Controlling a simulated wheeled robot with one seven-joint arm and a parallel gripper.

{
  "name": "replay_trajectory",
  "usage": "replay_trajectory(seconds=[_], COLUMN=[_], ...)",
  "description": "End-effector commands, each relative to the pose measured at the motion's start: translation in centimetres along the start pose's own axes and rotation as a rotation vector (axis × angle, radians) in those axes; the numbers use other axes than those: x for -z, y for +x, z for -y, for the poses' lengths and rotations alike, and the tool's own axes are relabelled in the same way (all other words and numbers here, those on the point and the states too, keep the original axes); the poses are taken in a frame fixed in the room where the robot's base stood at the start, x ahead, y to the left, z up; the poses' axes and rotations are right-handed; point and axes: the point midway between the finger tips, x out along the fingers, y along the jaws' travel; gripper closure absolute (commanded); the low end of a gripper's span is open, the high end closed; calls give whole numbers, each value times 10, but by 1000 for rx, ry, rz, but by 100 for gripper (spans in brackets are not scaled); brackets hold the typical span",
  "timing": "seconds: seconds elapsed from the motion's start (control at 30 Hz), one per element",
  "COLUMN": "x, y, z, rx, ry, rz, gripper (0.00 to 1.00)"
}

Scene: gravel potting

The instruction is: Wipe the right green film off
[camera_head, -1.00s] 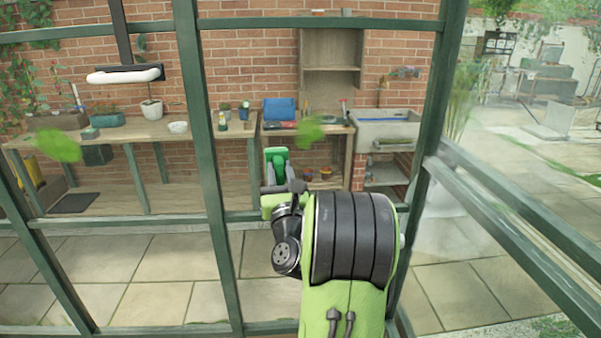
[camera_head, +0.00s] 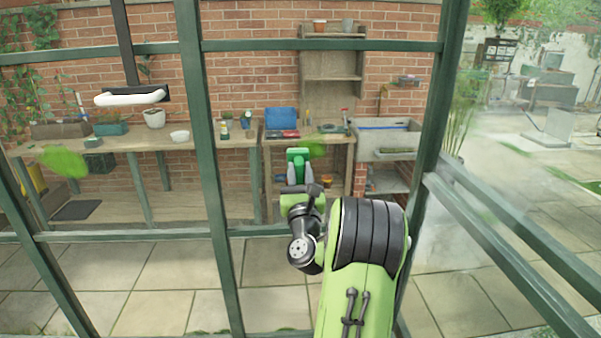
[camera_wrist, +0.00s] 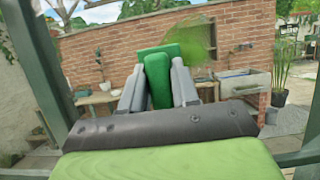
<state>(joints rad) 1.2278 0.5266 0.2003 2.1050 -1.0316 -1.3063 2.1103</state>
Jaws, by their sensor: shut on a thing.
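The right green film (camera_head: 317,148) is a blurry green patch on the glass in front of me. The tool covers part of its left side in the head view. It also shows in the wrist view (camera_wrist: 201,38), at the tool's upper right. My gripper (camera_wrist: 158,88) is shut on a green wiping tool (camera_wrist: 158,60) with a flat head and a thick handle. The tool (camera_head: 298,155) overlaps the film's left edge in the head view; I cannot tell whether it touches the glass. A second green film (camera_head: 64,162) is on the left pane.
Dark green frame bars surround the panes; one upright (camera_head: 205,150) stands left of my arm and another (camera_head: 437,130) to the right. A white-handled thing (camera_head: 130,98) hangs at upper left. Beyond the glass are a workbench (camera_head: 120,145) and a sink (camera_head: 388,140).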

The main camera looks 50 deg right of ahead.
Motion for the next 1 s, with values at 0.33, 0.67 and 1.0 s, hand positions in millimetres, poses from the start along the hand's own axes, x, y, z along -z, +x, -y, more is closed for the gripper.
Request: replay_trajectory(seconds=[0.33,0.67,1.0], x=[1,2,4], y=[0,4,10], z=[0,0,0], rx=[0,-1,-1], ry=[0,0,0], rz=[0,0,0], gripper=[95,95,95])
